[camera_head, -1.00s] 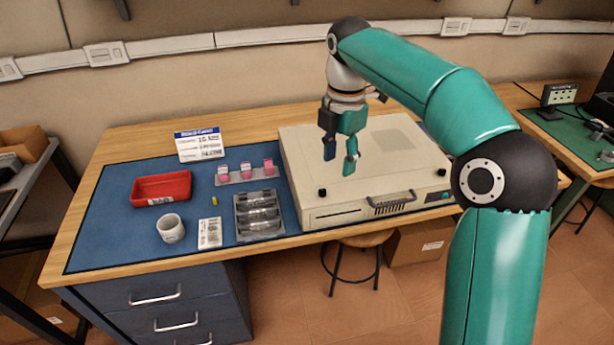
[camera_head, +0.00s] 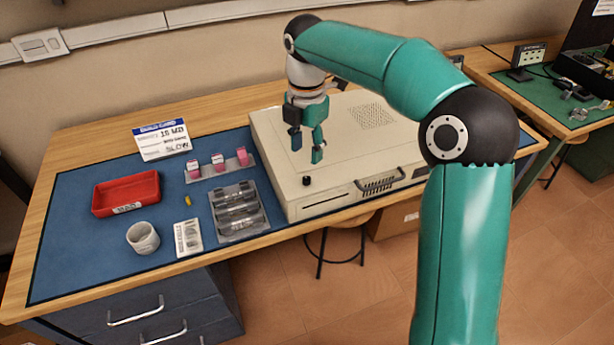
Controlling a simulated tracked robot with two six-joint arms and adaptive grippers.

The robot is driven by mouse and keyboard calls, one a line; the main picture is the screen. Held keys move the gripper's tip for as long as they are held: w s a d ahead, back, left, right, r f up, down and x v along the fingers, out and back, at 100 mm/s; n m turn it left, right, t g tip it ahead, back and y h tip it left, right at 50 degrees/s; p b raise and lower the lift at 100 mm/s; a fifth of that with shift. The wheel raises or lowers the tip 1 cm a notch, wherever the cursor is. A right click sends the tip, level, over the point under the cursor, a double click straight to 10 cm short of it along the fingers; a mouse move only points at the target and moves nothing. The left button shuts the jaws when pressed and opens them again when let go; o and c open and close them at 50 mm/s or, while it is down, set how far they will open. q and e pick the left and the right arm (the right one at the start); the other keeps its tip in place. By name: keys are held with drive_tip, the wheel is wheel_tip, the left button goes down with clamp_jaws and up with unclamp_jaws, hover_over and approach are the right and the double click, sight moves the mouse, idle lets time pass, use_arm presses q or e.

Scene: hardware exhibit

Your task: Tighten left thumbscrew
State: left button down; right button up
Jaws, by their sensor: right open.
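The left thumbscrew (camera_head: 306,181) is a small black knob at the front left corner of the beige instrument case (camera_head: 270,135). The case stands on the table, with a handle (camera_head: 381,184) on its front. My right gripper (camera_head: 307,151) is open and points down. Its fingers appear just above the left thumbscrew in the picture, apart from it, with nothing between them. The case's front right corner is hidden behind my right arm. My left gripper is not in view.
On the blue mat (camera_head: 75,235) left of the case are a red tray (camera_head: 126,196), a white cup (camera_head: 143,238), a grey tray of cylinders (camera_head: 238,210), and a holder with pink-labelled items (camera_head: 219,166). A sign (camera_head: 162,141) stands behind. A stool (camera_head: 341,243) is below.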

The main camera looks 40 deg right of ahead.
sight(307, 179)
wheel_tip(307, 179, down, 9)
drive_tip(key=shift+r+b, duration=0.2)
drive_tip(key=shift+b, duration=0.1)
clamp_jaws()
drive_tip(key=shift+d, duration=0.15)
